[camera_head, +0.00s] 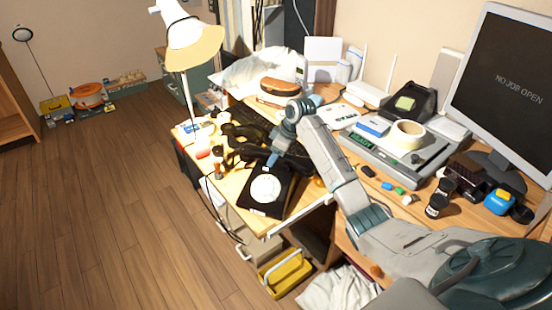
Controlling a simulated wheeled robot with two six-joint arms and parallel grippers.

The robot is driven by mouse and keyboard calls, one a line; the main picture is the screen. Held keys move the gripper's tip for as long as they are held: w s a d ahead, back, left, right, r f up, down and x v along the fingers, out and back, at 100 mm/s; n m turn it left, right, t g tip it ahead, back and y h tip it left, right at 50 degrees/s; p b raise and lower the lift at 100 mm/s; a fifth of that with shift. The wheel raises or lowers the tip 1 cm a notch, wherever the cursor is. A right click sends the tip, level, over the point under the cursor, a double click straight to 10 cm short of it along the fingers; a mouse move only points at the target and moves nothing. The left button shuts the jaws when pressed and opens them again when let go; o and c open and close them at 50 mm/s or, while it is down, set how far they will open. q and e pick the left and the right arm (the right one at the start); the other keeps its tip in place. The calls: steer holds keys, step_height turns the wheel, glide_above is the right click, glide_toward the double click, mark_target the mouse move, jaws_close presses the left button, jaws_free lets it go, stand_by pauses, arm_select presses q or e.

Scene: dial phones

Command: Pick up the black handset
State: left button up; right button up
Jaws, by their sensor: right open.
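A black dial phone (262,208) with a round white dial stands near the front edge of the wooden desk, left of my right arm. A black handset (250,153) lies at its back, partly hidden by my right gripper. My right gripper (277,158) is open and points down just over the right part of the handset. I cannot tell whether its fingers touch it. More black shapes, perhaps another phone, lie behind. My left gripper is not in view.
A white desk lamp (193,45) stands over the desk's left end. A tape roll (408,133), a grey scale and a monitor (508,88) crowd the right side. The wooden floor at left is clear.

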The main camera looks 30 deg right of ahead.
steer(key=shift+r, duration=0.1)
jaws_close()
